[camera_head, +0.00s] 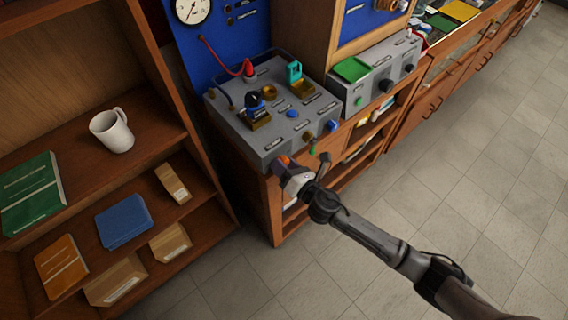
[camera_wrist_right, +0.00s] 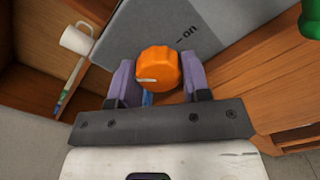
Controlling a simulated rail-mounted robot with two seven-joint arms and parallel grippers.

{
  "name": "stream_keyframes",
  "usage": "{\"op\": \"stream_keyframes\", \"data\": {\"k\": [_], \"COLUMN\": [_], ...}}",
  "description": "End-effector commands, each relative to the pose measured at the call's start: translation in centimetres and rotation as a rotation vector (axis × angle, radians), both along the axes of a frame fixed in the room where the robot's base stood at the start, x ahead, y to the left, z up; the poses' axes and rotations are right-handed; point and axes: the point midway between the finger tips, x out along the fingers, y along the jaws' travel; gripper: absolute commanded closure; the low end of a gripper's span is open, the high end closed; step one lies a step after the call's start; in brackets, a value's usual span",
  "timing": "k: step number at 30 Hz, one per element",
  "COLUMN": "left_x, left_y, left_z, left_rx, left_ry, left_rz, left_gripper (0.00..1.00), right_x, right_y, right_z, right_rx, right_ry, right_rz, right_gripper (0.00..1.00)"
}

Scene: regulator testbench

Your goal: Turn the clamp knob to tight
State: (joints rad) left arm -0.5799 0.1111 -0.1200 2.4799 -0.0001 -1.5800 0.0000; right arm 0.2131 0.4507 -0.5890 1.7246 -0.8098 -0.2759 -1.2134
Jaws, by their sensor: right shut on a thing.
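An orange ridged knob (camera_wrist_right: 157,66) sits on the front face of the grey test bench box (camera_head: 262,137). The knob's white pointer mark points left in the right wrist view, and a label reading "on" is printed to its right. The knob also shows as a small orange patch in the head view (camera_head: 284,160). My right gripper (camera_wrist_right: 158,76) has a purple finger on each side of the knob and is shut on it. In the head view my right gripper (camera_head: 290,170) reaches the box's front lower corner and hides most of the knob. My left gripper is not in view.
A green knob (camera_head: 312,149) and a blue knob (camera_head: 333,125) stick out of the box's front right of my gripper. A shelf with a white mug (camera_head: 112,130) and books stands at left. A second grey box (camera_head: 378,75) is behind right. The floor at right is clear.

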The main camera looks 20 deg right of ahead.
Motion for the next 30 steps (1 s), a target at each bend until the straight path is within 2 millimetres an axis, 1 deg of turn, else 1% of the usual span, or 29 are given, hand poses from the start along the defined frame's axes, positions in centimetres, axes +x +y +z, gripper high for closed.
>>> {"op": "stream_keyframes", "data": {"k": [17, 30], "left_x": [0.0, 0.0], "left_y": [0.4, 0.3], "left_z": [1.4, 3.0], "left_rx": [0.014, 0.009], "left_ry": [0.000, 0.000], "left_rz": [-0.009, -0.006], "left_gripper": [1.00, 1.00], "right_x": [0.0, 0.0], "right_y": [0.1, 0.1], "right_z": [0.4, 0.6], "right_rx": [0.521, 0.916], "right_ry": [0.178, 0.315], "right_rz": [-0.001, -0.001], "right_gripper": [0.80, 0.80]}}
